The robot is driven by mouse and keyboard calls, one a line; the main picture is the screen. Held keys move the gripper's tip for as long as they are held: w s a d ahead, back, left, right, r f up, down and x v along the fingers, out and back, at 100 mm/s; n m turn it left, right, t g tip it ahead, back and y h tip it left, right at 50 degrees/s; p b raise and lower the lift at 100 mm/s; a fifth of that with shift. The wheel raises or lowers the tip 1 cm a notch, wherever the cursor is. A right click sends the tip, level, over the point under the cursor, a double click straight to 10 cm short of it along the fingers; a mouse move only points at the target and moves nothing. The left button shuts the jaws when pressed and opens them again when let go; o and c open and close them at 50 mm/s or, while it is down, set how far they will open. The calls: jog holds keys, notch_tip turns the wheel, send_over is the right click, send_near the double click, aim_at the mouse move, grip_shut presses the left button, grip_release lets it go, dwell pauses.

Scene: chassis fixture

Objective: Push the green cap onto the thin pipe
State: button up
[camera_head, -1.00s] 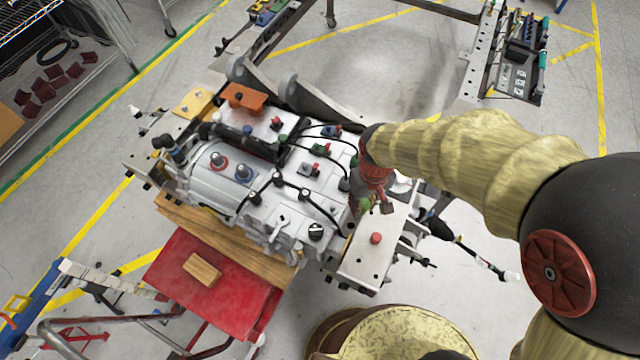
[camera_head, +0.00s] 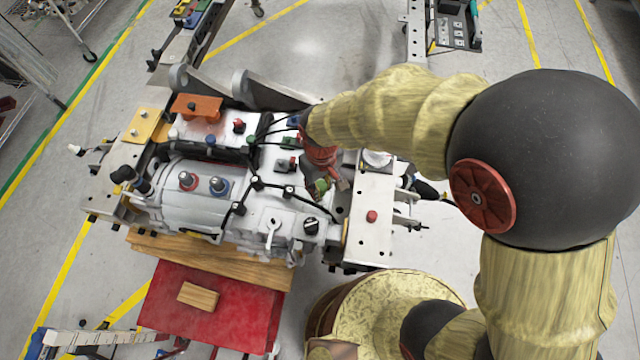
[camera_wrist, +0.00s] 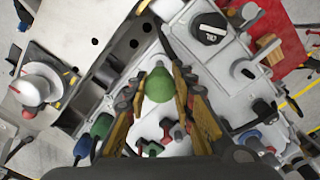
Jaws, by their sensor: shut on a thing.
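The green cap (camera_wrist: 159,86) is a rounded piece between the fingertips of my gripper (camera_wrist: 160,88) in the wrist view. My gripper is shut on it. In the head view, my gripper (camera_head: 325,182) is above the right part of the silver chassis block (camera_head: 285,205), with a green piece (camera_head: 321,184) at its tip. I cannot tell which fitting is the thin pipe.
A black knob (camera_head: 311,226) and black cables lie close to my gripper. A metal plate (camera_head: 372,240) with a red button is to the right.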

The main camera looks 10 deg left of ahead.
jog(key=shift+f+b, duration=0.35)
jog(key=shift+f, duration=0.4)
jog(key=shift+r+p, duration=0.35)
jog(key=shift+p, duration=0.1)
jog(key=shift+f, duration=0.15)
jog(key=shift+f+b, duration=0.55)
jog(key=shift+f, duration=0.45)
jog(key=shift+s+f, duration=0.1)
jog(key=shift+f, duration=0.45)
jog(key=o, duration=0.8)
jog(key=shift+o, duration=0.3)
jog(key=shift+r, duration=0.1)
